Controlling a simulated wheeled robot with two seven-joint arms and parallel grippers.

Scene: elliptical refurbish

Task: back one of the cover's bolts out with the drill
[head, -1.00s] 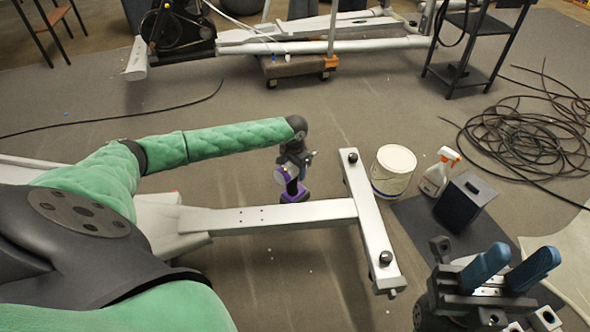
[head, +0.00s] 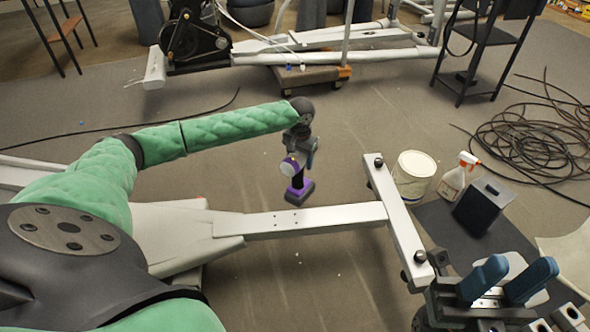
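The purple and grey drill (head: 298,188) hangs upright from my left gripper (head: 302,150), at the end of the green-sleeved arm, beyond the pale beam. The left gripper appears shut on it; its fingers are small and partly hidden. The drill shows clear of the beam in the picture. My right gripper (head: 508,280), with two blue fingers, is open and empty at the lower right, close to the near end of the crossbar. I cannot pick out the cover or its bolts for certain.
The pale frame beam (head: 310,219) ends in a crossbar (head: 397,220) with black feet. A white bucket (head: 412,178), spray bottle (head: 458,176) and black box (head: 482,206) stand right of it. Coiled cable (head: 535,135) lies farther right. Floor around the drill is clear.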

